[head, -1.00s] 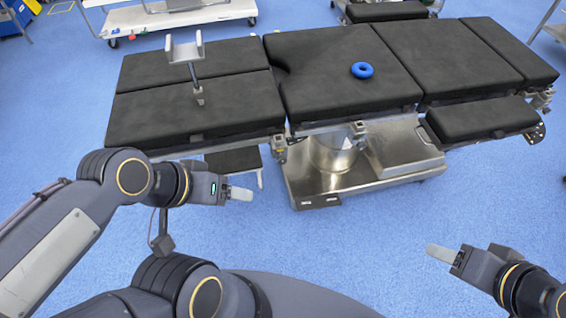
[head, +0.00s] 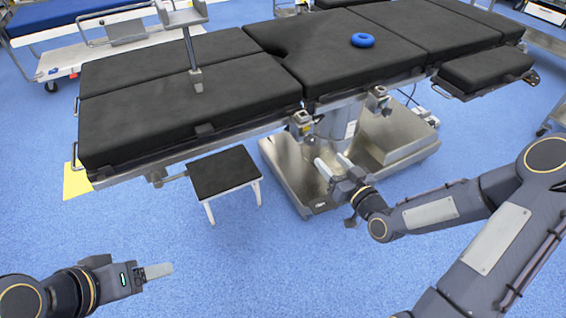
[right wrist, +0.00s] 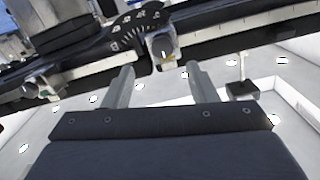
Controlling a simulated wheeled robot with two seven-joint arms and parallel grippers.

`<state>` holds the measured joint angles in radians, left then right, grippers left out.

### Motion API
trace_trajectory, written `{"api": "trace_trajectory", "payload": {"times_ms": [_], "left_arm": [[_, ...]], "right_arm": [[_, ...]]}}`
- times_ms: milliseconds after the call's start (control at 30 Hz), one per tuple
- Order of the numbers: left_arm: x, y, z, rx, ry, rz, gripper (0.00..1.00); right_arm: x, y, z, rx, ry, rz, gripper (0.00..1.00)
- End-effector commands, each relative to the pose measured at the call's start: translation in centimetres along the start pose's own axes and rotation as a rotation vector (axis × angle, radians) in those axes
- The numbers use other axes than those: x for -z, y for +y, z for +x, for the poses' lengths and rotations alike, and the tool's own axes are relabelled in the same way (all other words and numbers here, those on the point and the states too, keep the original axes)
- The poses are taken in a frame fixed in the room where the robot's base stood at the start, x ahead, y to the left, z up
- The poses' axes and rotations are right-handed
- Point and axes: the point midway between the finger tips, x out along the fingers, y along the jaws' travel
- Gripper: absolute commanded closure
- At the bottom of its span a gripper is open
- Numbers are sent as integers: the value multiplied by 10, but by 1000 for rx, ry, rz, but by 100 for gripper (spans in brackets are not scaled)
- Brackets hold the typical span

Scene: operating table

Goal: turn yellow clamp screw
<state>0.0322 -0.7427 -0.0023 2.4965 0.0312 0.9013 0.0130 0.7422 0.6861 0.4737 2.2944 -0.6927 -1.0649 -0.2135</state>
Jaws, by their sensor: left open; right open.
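Small clamps sit on the near side rail of the black operating table (head: 240,75). One clamp (head: 301,124) is left of the column, another (head: 377,98) is right of it. In the right wrist view a clamp (right wrist: 163,44) with a small yellowish mark on its front lies just beyond and between my fingertips. My right gripper (head: 334,164) is open and empty, below the rail in the head view; its two fingers also show in the right wrist view (right wrist: 160,76). Neither finger clearly touches the clamp. My left gripper (head: 163,269) is open and empty over the floor at lower left.
A black-topped step stool (head: 224,172) stands under the table's near side. The steel table base (head: 285,180) is below the right gripper. A blue ring (head: 363,40) lies on the tabletop. A yellow patch (head: 76,183) is on the floor at left. The blue floor in front is clear.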

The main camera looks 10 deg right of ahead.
Motion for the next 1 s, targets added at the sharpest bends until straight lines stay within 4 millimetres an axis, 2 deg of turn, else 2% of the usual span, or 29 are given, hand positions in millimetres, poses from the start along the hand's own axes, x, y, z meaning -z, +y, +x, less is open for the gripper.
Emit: {"api": "trace_trajectory", "payload": {"times_ms": [33,167,400,600,967,1000], "left_arm": [[-2,-2,4,0,0,0,29],[-2,-2,4,0,0,0,29],[-3,-3,6,0,0,0,29],[-4,-3,7,0,0,0,29],[-4,-3,7,0,0,0,29],[-4,-3,7,0,0,0,29]], "right_arm": [[-4,2,1,-1,21,11,48],[-1,1,11,1,42,14,48],[0,1,49,2,40,14,48],[1,1,72,0,38,15,48],[1,1,78,-1,35,15,48],[1,1,78,-1,35,15,53]]}}
